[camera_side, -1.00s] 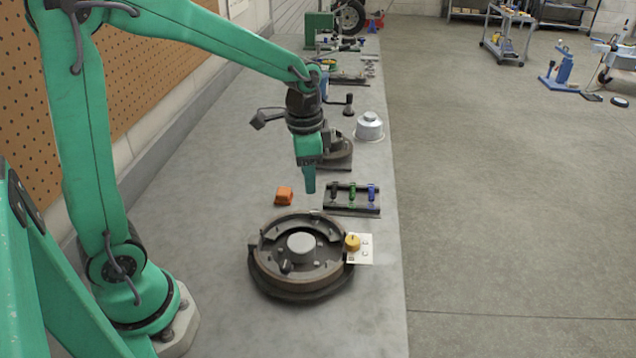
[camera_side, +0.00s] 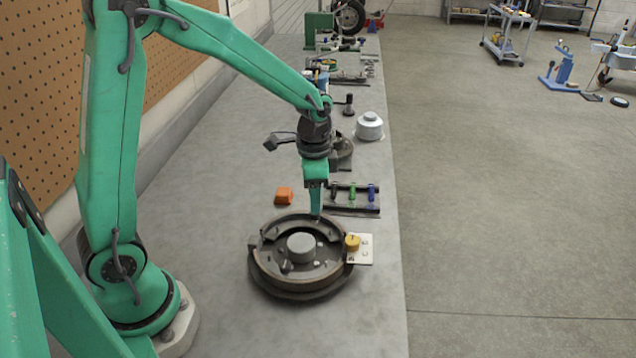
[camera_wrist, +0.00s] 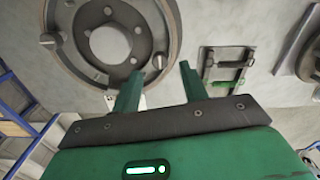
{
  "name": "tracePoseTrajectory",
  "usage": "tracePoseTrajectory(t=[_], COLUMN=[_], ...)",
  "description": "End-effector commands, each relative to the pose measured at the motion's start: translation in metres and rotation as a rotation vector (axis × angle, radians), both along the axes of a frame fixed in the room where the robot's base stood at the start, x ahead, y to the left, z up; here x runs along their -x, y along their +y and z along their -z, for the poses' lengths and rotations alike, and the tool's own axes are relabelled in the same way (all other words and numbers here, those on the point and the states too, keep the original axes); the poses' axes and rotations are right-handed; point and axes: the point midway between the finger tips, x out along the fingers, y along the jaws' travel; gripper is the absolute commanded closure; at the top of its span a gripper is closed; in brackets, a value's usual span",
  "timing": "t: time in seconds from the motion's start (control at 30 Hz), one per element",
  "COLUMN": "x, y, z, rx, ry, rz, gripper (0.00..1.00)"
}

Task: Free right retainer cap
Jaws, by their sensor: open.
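The round brake assembly (camera_side: 258,268) lies on the bench, a grey hub (camera_side: 300,247) at its centre. In the wrist view its ring (camera_wrist: 85,72) fills the upper left. A small metal cap (camera_wrist: 160,61) sits at the ring's right edge there, and a similar cap (camera_wrist: 47,39) sits at its left. My gripper (camera_wrist: 161,68) is open and empty, its fingertips to either side of the right-hand cap in that picture. In the side view my gripper (camera_side: 316,213) points down at the assembly's far rim; that cap cannot be made out clearly there.
A yellow round piece (camera_side: 352,242) sits on a white plate (camera_side: 364,257) at the assembly's right. A silver domed part (camera_side: 369,127) is farther back. The near bench is clear.

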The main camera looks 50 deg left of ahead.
Motion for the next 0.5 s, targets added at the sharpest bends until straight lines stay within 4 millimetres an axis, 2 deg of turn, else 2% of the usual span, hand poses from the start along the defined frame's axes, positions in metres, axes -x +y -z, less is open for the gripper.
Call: tracePoseTrajectory(t=[0.2, 0.5], x=[0.001, 0.000], y=[0.000, 0.000], z=[0.026, 0.038], rx=[0.000, 0.000], ry=[0.004, 0.000], rz=[0.000, 0.000], gripper=[0.57, 0.57])
